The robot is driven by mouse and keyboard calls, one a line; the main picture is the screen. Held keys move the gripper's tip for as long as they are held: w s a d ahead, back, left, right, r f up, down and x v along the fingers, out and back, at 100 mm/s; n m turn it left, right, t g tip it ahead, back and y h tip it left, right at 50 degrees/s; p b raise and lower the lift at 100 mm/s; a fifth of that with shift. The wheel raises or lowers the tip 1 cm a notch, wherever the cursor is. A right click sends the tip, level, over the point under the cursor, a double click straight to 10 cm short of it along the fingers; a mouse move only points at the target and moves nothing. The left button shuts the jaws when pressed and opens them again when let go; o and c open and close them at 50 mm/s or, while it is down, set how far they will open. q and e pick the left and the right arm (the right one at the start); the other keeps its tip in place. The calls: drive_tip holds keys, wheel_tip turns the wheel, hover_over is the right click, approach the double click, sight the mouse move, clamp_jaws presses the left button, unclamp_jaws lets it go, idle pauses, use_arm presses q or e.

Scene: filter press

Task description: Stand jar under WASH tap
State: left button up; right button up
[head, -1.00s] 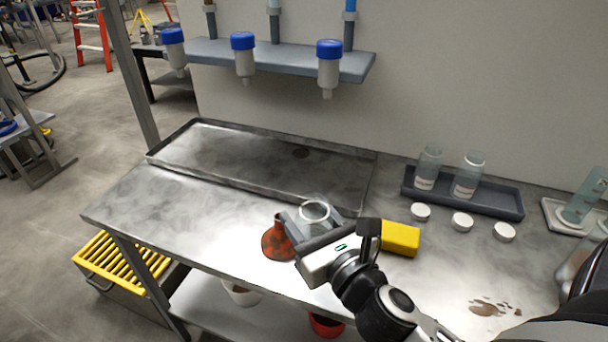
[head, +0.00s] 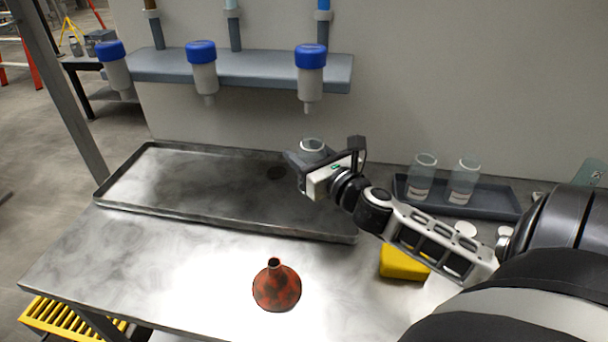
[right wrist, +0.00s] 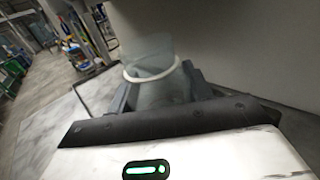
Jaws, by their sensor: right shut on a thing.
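My right gripper (head: 308,168) is shut on a clear glass jar (head: 312,145), held upright above the right part of the shallow metal tray (head: 190,178). The jar's rim and clear wall also show between the fingers in the right wrist view (right wrist: 155,75). Three taps with blue tops and pale bodies hang from the grey shelf: a left one (head: 115,65), a middle one (head: 204,68) and a right one (head: 310,75). The jar is below and close to the right tap's line. No tap label is readable. My left gripper is out of view.
A red-brown stained funnel-like vessel (head: 276,287) stands on the bench front. A yellow block (head: 402,262) lies below my right arm. Two jars (head: 421,178) stand in a dark tray (head: 500,207) at right. The metal tray's left part is clear.

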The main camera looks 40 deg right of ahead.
drive_tip(key=w+f, duration=0.1)
drive_tip(key=f, duration=0.1)
drive_tip(key=d+f+b, duration=0.1)
drive_tip(key=f, duration=0.1)
drive_tip(key=w+f+b, duration=0.1)
drive_tip(key=f, duration=0.1)
drive_tip(key=shift+w+d+f, duration=0.2)
drive_tip(key=shift+w+d, duration=0.15)
drive_tip(key=shift+f, duration=0.25)
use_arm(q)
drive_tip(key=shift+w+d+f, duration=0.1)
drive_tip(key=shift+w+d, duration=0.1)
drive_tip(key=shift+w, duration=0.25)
use_arm(e)
drive_tip(key=o, duration=1.1)
drive_tip(key=shift+f, duration=0.1)
drive_tip(key=shift+c, duration=0.2)
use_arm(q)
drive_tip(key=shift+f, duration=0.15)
